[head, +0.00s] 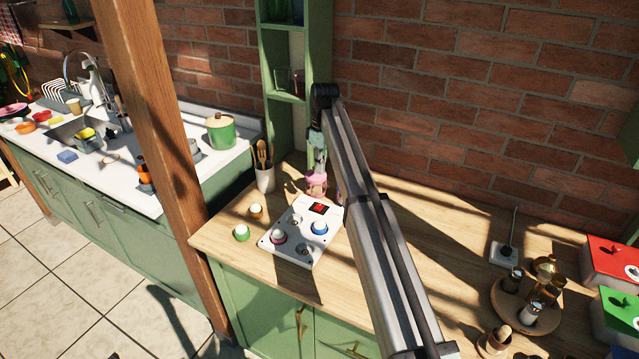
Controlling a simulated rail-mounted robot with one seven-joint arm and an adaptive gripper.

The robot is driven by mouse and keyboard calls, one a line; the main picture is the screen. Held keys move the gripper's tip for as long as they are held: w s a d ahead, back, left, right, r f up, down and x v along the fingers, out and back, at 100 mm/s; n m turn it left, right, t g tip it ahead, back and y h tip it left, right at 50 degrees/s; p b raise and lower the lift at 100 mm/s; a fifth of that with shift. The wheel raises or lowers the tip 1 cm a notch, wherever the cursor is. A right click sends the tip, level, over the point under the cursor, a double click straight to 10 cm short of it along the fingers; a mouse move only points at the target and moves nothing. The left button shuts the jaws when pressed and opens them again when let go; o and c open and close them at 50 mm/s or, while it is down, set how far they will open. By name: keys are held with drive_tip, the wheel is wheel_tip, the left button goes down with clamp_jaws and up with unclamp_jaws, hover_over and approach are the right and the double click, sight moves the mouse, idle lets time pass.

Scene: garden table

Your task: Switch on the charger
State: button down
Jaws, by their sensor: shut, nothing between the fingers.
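The charger (291,252) is a white box on the wooden counter, left of my arm. Two other round spots on the top look like empty sockets. I cannot make out a switch. My gripper (318,164) points down behind the charger's far edge, small and partly hidden by my arm. It is shut and empty. I cannot tell whether it touches anything.
Green-based (241,233) and brown-based (256,211) round pieces stand left of the charger. A utensil pot (265,180) stands behind them. A wooden post (165,150) rises at the left. A round tray (505,310) and red box (612,262) are at the right.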

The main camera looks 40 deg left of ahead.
sight(318, 208)
drive_tip(key=f+p, duration=0.1)
drive_tip(key=f, duration=0.3)
drive_tip(key=s+f+p, duration=0.1)
drive_tip(key=f+p, duration=0.1)
drive_tip(key=f, duration=0.3)
drive_tip(key=f+p, duration=0.1)
drive_tip(key=f, duration=0.3)
drive_tip(key=shift+s+d+f+p, duration=0.15)
drive_tip(key=shift+s+d+p, duration=0.05)
drive_tip(key=shift+s+p, duration=0.1)
drive_tip(key=shift+f, duration=0.1)
drive_tip(key=shift+s+f+t+b, duration=0.2)
drive_tip(key=shift+f+t+b, duration=0.2)
drive_tip(key=shift+b, duration=0.45)
drive_tip(key=shift+r, duration=0.25)
drive_tip(key=shift+w, duration=0.1)
